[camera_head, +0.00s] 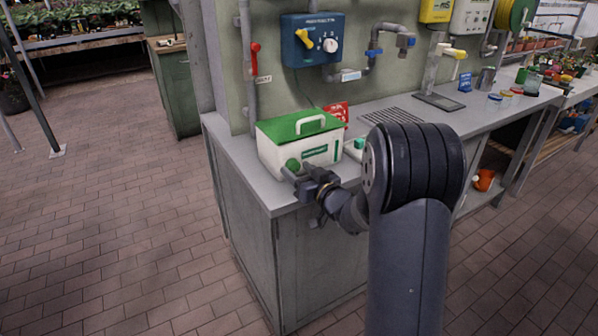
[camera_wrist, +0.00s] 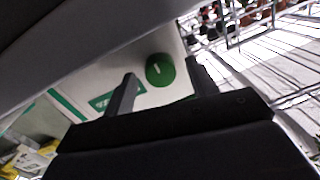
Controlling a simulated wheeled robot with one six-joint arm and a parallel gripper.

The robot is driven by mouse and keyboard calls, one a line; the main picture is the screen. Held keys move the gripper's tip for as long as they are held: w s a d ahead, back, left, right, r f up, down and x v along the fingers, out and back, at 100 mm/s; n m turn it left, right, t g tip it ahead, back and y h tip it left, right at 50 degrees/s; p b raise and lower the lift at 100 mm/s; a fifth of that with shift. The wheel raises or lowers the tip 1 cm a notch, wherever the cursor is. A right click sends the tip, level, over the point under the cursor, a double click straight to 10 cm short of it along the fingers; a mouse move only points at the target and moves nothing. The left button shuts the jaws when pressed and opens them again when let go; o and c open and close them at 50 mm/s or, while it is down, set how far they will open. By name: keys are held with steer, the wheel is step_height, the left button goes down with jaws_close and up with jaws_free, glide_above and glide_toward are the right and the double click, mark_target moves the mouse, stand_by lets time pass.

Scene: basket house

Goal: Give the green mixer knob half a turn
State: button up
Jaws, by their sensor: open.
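The green mixer knob (camera_head: 293,165) is a round knob low on the front face of a white box with a green lid (camera_head: 303,124), which stands on the grey counter. In the wrist view the knob (camera_wrist: 160,70) shows a short white mark on its face. My gripper (camera_head: 308,183) is open in front of the knob. In the wrist view my gripper's two fingers (camera_wrist: 160,82) stand apart, one on each side of the knob in the picture. I cannot tell whether either finger touches it.
A blue control box (camera_head: 313,40) with a yellow lever and a white dial hangs on the wall above. A red valve handle (camera_head: 255,50) is on a pipe to its left. A red card (camera_head: 337,112) stands behind the box. The counter's front edge (camera_head: 285,208) lies below my gripper.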

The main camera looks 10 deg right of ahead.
steer(key=v, duration=1)
steer(key=shift+s, duration=0.3)
steer(key=shift+d, duration=0.1)
steer(key=x, duration=1.1)
steer(key=shift+d, duration=0.1)
steer(key=shift+s, duration=0.1)
